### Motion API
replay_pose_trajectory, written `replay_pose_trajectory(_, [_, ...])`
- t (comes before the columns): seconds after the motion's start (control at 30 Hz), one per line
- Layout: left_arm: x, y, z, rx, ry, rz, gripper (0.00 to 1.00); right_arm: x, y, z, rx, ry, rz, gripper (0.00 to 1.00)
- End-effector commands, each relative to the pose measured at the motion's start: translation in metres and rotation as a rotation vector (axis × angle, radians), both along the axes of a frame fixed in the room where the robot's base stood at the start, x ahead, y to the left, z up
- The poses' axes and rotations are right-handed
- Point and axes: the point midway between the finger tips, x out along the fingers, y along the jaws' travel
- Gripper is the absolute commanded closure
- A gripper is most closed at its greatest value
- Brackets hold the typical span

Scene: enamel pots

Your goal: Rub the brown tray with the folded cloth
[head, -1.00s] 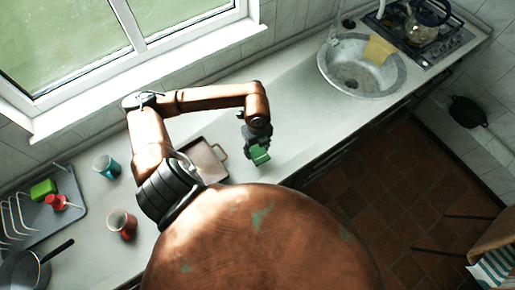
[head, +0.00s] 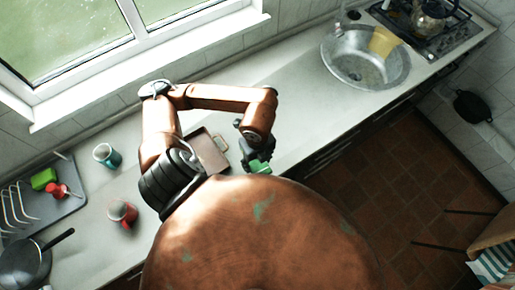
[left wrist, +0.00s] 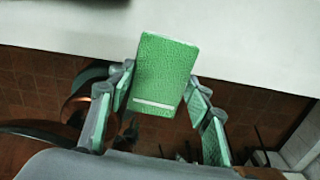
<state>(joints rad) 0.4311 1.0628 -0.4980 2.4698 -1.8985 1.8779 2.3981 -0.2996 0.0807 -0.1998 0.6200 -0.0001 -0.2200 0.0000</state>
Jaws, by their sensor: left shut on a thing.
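The brown tray (head: 207,150) lies flat on the counter in the head view, partly hidden by my left arm. My left gripper (head: 256,156) is to the right of the tray, close to the counter's front edge, and apart from the tray. It is shut on the folded cloth (head: 259,168), a small green block that also shows in the left wrist view (left wrist: 165,72) with a white stripe near one end. In that view the cloth sticks out between the fingers, over the counter edge. The tray does not show in the wrist view. My right gripper is not in view.
A sink (head: 362,62) with a yellow cloth (head: 383,41) is at the upper right, beside a stove (head: 432,28). A teal cup (head: 106,156) and a red cup (head: 123,212) stand left of the tray. A dish rack (head: 50,202) and a pan (head: 24,266) are further left.

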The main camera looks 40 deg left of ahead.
Motion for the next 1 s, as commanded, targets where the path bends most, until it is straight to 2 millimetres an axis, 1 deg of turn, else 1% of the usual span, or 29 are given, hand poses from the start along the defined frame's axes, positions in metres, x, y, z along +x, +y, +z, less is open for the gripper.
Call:
replay_pose_trajectory(0.17, [0.000, 0.000, 0.000, 0.000, 0.000, 0.000, 0.78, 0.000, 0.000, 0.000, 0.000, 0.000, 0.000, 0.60])
replay_pose_trajectory(0.2, [0.000, 0.000, 0.000, 0.000, 0.000, 0.000, 0.56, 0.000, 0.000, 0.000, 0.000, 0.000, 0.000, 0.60])
replay_pose_trajectory(0.47, [0.000, 0.000, 0.000, 0.000, 0.000, 0.000, 0.73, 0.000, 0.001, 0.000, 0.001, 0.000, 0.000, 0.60])
replay_pose_trajectory(0.57, [0.001, 0.000, 0.000, 0.000, 0.000, -0.010, 0.73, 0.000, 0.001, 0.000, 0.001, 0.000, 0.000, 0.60])
replay_pose_trajectory(0.67, [0.003, 0.000, 0.000, 0.000, 0.000, -0.058, 0.73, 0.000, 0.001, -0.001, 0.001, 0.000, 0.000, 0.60])
replay_pose_trajectory(0.77, [0.007, -0.001, 0.000, 0.000, 0.001, -0.158, 0.73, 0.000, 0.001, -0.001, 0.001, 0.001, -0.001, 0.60])
replay_pose_trajectory(1.0, [0.020, -0.004, -0.001, -0.003, 0.004, -0.523, 0.73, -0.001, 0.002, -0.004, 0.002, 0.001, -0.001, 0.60])
